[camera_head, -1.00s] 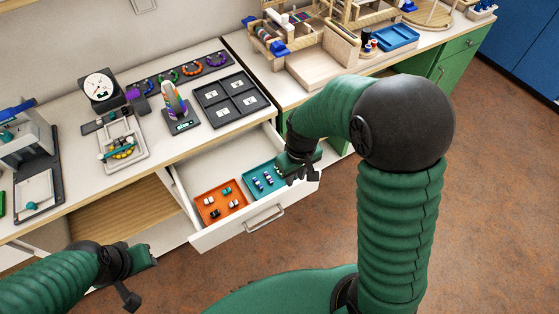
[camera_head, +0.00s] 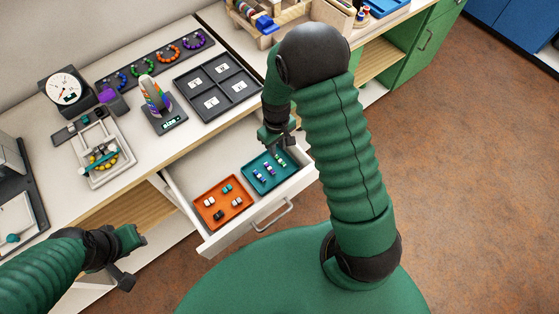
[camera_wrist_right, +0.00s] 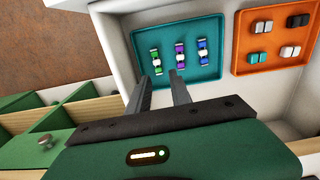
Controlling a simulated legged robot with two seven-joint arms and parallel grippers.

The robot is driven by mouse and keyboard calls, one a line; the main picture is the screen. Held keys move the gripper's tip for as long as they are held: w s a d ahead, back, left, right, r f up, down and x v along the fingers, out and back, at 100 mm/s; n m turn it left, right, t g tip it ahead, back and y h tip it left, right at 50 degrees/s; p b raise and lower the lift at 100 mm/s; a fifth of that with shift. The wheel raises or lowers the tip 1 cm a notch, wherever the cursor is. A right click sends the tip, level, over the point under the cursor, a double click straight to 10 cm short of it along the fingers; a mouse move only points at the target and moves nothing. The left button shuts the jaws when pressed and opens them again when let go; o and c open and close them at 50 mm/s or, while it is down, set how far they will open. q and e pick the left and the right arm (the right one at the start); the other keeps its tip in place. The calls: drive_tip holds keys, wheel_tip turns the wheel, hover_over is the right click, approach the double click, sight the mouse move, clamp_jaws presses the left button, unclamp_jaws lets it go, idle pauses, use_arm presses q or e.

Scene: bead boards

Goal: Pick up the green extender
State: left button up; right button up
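The green extender (camera_head: 281,160) is a small piece with white parts, at the right end of a row of three in the teal tray (camera_head: 249,174) in the open drawer. In the right wrist view the green extender (camera_wrist_right: 155,61) is at the left of the row, just beyond the fingertips. My right gripper (camera_head: 284,141) is above the tray's back right edge in the head view. In the right wrist view my right gripper (camera_wrist_right: 160,75) is open and empty, its fingers pointing towards the green extender. My left gripper (camera_head: 136,260) is open and empty, away from the drawer.
The purple extender (camera_wrist_right: 180,54) and blue extender (camera_wrist_right: 203,52) lie beside the green one. An orange tray (camera_head: 207,219) with several small blocks shares the drawer (camera_head: 183,181). The drawer walls surround both trays. The counter above holds a scale (camera_head: 64,89) and a dark compartment tray (camera_head: 178,84).

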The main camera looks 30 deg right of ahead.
sight(278, 158)
wheel_tip(278, 158, down, 2)
drive_tip(key=shift+w+f, duration=0.1)
drive_tip(key=f, duration=0.4)
drive_tip(key=shift+d+f+b, duration=0.3)
drive_tip(key=shift+d+f, duration=0.05)
drive_tip(key=shift+a, duration=0.15)
clamp_jaws()
